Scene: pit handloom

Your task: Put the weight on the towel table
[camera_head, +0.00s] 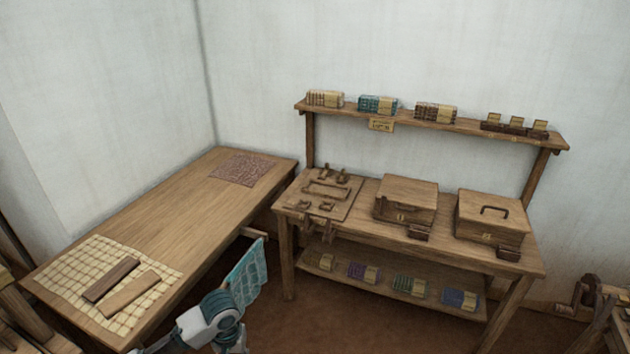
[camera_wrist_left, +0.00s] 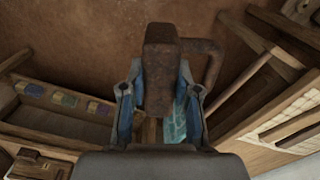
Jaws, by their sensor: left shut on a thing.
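In the wrist view my left gripper (camera_wrist_left: 160,98) is shut on a rusty brown block with a bent side handle, the weight (camera_wrist_left: 160,55). It holds the weight above the brown floor. In the head view only part of my left arm shows at the bottom, beside the right side of the long wooden table; the gripper and weight cannot be made out there. This table, seemingly the towel table (camera_head: 170,215), carries a cream checked towel (camera_head: 75,270) at its near end and a reddish patterned cloth (camera_head: 238,169) at its far end. My right gripper is not in view.
Two wooden slats (camera_head: 132,294) lie on the checked towel. A teal cloth (camera_head: 248,276) hangs from a rod at the table's right side, close to my arm. A workbench (camera_head: 365,225) with boxes stands to the right. The table's middle is bare.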

